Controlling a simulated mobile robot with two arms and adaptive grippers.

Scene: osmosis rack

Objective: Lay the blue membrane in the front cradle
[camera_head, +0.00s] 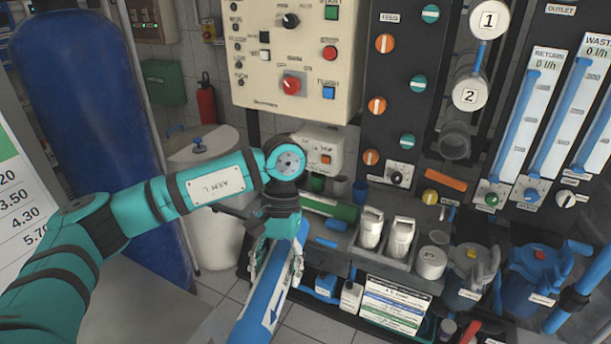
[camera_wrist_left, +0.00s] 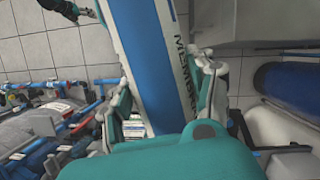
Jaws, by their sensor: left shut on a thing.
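The blue membrane (camera_head: 262,305) is a long blue tube with a white band, an arrow and lettering. My left gripper (camera_head: 277,262) is shut around it and holds it at a slant in front of the rack. In the left wrist view the membrane (camera_wrist_left: 150,60) runs between the two fingers and away toward the top. Its near end in the head view is cut off by the bottom edge. I cannot pick out the front cradle with certainty. A dark and teal part at the top left of the wrist view may be my right gripper (camera_wrist_left: 66,9); its jaws are unclear.
A green tube (camera_head: 330,207) lies just behind the gripper. White bottles (camera_head: 399,238) stand in a grey tray to the right. Vessels marked 1 (camera_head: 488,20) and 2 (camera_head: 470,94) are above. A large blue tank (camera_head: 95,100) stands left, beside a white barrel (camera_head: 213,225).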

